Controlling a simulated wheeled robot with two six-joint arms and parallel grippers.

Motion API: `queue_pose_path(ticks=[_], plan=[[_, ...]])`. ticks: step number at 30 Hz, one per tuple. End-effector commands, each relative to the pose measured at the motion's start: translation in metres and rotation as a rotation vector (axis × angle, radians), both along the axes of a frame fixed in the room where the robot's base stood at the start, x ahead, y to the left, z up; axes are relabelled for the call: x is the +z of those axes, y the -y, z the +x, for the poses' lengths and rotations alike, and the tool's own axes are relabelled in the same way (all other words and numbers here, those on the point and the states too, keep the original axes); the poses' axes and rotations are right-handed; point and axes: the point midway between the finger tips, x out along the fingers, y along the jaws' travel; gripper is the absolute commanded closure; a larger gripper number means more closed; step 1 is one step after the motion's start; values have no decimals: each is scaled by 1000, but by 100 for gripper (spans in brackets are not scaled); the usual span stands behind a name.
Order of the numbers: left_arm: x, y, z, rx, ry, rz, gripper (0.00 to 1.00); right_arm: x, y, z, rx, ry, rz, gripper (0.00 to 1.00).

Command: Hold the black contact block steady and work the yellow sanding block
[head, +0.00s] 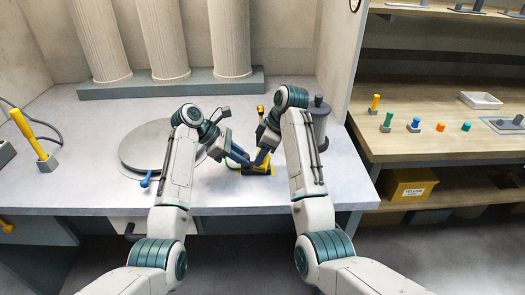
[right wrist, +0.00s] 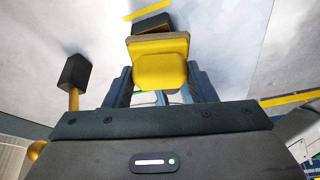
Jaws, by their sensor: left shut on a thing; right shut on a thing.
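The yellow sanding block (right wrist: 160,68) is between the blue fingers of my right gripper (right wrist: 162,92), which is shut on it. In the head view my right gripper (head: 262,158) is low over the table, close beside my left gripper (head: 243,160). The black contact block (head: 256,171) is low at the fingertips, and its dark end (right wrist: 165,20) shows just beyond the yellow block in the right wrist view. My left gripper is shut at the black block; its exact hold is mostly hidden in the head view.
A round grey plate (head: 140,150) lies left of the grippers, with a blue-handled tool (head: 147,178) at its edge. A grey spool-like post (head: 319,120) stands right. A yellow-handled tool (head: 30,135) stands far left. The right-hand bench (head: 430,145) holds small coloured pieces and a white tray (head: 481,100).

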Motion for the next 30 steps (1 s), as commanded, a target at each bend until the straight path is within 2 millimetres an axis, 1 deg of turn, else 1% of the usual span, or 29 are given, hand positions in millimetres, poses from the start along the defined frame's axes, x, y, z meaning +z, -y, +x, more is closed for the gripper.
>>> queue_pose_path(ticks=[11, 21, 25, 30], plan=[[1, 0, 0, -1, 1, -1, 100, -2, 0, 20, -1, 1, 0, 68], [1, 1, 0, -2, 1, -2, 100, -2, 0, 20, -2, 1, 0, 68], [1, 1, 0, -2, 1, -1, 100, 7, 0, 21, -1, 3, -1, 68], [1, 0, 0, -1, 0, -1, 100, 27, 0, 21, -1, 4, 0, 68]])
